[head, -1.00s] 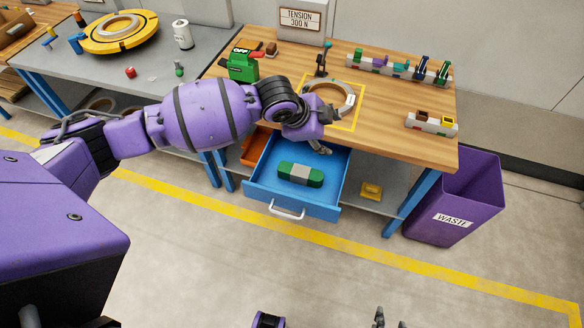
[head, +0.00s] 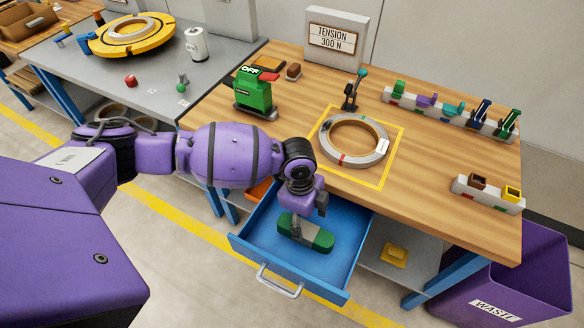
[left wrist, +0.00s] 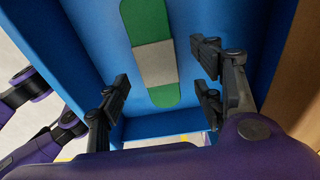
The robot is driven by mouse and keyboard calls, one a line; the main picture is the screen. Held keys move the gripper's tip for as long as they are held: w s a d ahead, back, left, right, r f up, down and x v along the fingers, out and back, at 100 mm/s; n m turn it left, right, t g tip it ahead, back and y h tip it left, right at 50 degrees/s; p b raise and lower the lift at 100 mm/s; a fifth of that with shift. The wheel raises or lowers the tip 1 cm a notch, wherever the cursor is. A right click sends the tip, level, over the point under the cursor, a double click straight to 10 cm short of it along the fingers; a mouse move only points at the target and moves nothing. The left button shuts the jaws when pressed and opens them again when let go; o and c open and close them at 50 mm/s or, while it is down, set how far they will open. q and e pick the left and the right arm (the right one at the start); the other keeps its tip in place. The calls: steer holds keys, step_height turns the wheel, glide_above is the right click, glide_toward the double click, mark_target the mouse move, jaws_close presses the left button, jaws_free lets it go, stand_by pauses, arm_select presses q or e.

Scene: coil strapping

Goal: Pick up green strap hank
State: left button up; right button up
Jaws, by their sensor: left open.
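The green strap hank (head: 321,239), with a pale grey band around its middle, lies in the open blue drawer (head: 262,232). In the left wrist view the hank (left wrist: 146,22) runs lengthwise between the spread fingers, with its band (left wrist: 155,65) showing. My left gripper (head: 298,228) points down over the hank's middle in the head view and hides part of the band. In the left wrist view my left gripper (left wrist: 162,82) is open, with a finger on each side of the hank and visible gaps. It holds nothing. My right gripper is not in view.
The wooden bench top (head: 290,130) overhangs the drawer's back. A coil (head: 353,139), a green tool (head: 254,92) and strap holders (head: 450,110) stand on the bench. A purple waste bin (head: 510,275) is at right.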

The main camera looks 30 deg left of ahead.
mark_target(306, 229)
arm_select(q)
steer(key=f, duration=0.5)
steer(key=shift+s+d+f, duration=0.1)
steer(key=shift+d+f, duration=0.1)
steer(key=shift+d, duration=0.05)
steer(key=shift+f, duration=0.25)
steer(key=shift+c, duration=1.7)
steer(key=c, duration=1.1)
jaws_close()
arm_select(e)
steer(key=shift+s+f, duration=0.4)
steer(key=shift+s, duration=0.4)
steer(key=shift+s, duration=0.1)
